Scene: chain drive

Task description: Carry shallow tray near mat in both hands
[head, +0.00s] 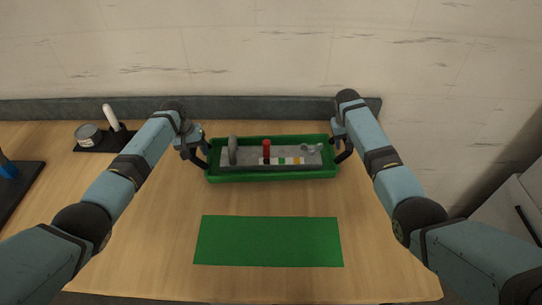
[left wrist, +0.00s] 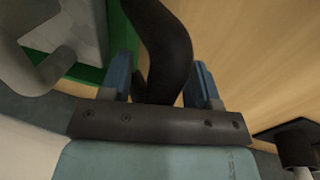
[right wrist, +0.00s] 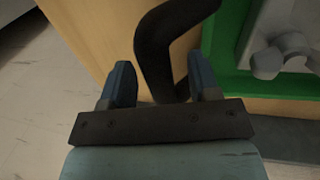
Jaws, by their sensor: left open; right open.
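The shallow green tray (head: 272,175) sits at the back of the table, behind the flat green mat (head: 268,241), with bare wood between them. It holds a grey plate, an upright grey piece (head: 232,151), a red piece (head: 267,149) and a small light grey part (head: 311,148). My left gripper (head: 197,150) is at the tray's left end, open, with a dark handle (left wrist: 168,45) between its blue fingers. My right gripper (head: 342,150) is at the right end, open, with the other dark handle (right wrist: 160,45) between its fingers. Whether fingers touch the handles is unclear.
A dark stand with a white-handled tool (head: 111,118) and a round grey tin (head: 88,134) are at the back left. A dark board with a blue item (head: 8,170) is at the left edge. A low grey ledge (head: 270,108) runs behind the tray.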

